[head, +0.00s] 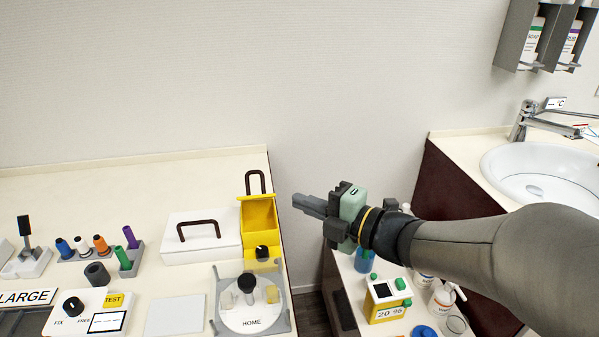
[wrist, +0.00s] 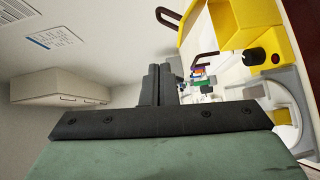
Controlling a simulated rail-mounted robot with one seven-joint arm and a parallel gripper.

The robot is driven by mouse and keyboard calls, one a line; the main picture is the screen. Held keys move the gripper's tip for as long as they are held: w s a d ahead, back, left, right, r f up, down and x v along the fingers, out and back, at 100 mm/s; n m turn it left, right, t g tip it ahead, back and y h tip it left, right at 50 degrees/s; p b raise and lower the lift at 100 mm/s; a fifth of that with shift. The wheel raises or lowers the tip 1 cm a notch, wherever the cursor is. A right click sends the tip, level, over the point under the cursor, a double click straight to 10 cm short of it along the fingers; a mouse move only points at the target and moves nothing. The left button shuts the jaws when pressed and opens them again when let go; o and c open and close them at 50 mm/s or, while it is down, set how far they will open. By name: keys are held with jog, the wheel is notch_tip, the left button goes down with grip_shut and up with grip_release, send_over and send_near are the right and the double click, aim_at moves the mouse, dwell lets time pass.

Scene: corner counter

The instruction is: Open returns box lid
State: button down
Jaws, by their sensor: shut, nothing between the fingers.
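My gripper (head: 309,205) is shut and empty in the air, just right of the counter's right edge, with its fingers pointing left. Its closed fingers also show in the wrist view (wrist: 160,85). No box carries a readable "returns" label. A yellow box (head: 259,219) stands at the counter's right edge, left of my fingertips and apart from them. A dark loop handle (head: 248,182) rises at its back, and a black knob (head: 262,252) sits at its front. A low white box (head: 188,243) with a dark brown handle (head: 198,226) stands left of the yellow box.
A round HOME dial (head: 251,314) lies in front of the yellow box. Colored cylinders and a TEST panel (head: 113,300) are farther left. A lower surface on the right holds bottles and a yellow device (head: 388,299). A sink (head: 545,172) is at right.

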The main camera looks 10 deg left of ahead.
jog(key=x, duration=0.3)
jog(key=w+p+x, duration=0.1)
jog(key=x, duration=0.3)
jog(key=d+p+x, duration=0.1)
jog(key=x, duration=0.3)
jog(key=shift+w+a, duration=0.25)
jog(key=shift+w, duration=0.3)
jog(key=shift+w+a+f, duration=0.15)
jog(key=shift+w, duration=0.4)
jog(key=shift+a, duration=0.1)
